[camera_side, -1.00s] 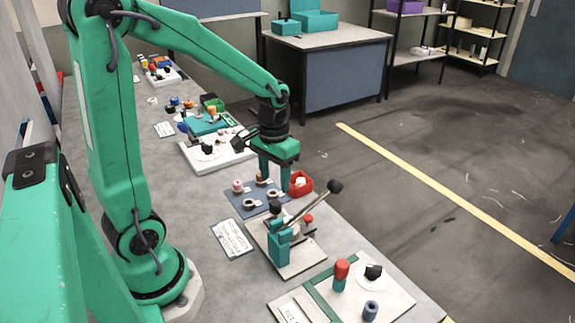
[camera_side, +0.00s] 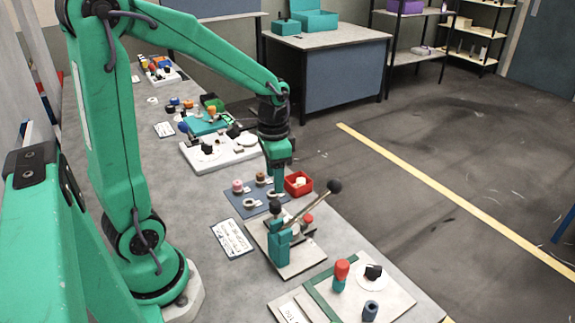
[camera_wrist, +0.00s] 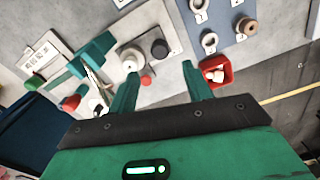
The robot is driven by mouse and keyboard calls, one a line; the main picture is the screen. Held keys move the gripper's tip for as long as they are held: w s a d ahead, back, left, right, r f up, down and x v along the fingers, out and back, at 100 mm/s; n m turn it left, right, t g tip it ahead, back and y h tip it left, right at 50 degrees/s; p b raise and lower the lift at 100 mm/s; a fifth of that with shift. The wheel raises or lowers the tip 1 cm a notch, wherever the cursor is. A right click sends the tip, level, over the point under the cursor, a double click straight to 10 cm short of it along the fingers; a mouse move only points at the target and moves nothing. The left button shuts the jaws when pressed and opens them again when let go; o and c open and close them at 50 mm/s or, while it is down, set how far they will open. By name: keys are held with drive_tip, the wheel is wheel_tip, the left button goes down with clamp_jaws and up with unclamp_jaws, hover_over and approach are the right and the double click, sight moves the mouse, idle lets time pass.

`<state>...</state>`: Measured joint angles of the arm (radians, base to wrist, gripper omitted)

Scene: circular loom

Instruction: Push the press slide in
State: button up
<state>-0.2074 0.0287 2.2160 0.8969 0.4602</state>
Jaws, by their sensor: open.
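The press stands on a grey base plate (camera_side: 312,256), with a teal body (camera_side: 281,243) and a slanted metal lever that ends in a black ball (camera_side: 335,186). A black knob (camera_side: 275,206) and a red knob (camera_side: 308,218) show on it. My gripper (camera_side: 276,191) is open and empty, fingers pointing down, near the press's far side. Its fingertips (camera_wrist: 159,66) show no clear contact.
A blue mat (camera_side: 240,206) with several rings and a red bin (camera_side: 298,184) lie beside the press. A sign card (camera_side: 232,239) lies to its left. A board with a red-topped post (camera_side: 341,270) stands nearer the camera. The table's edge is on the right.

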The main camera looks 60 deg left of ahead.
sight(276, 203)
drive_tip(key=shift+f, duration=0.1)
drive_tip(key=shift+f, duration=3.85)
clamp_jaws()
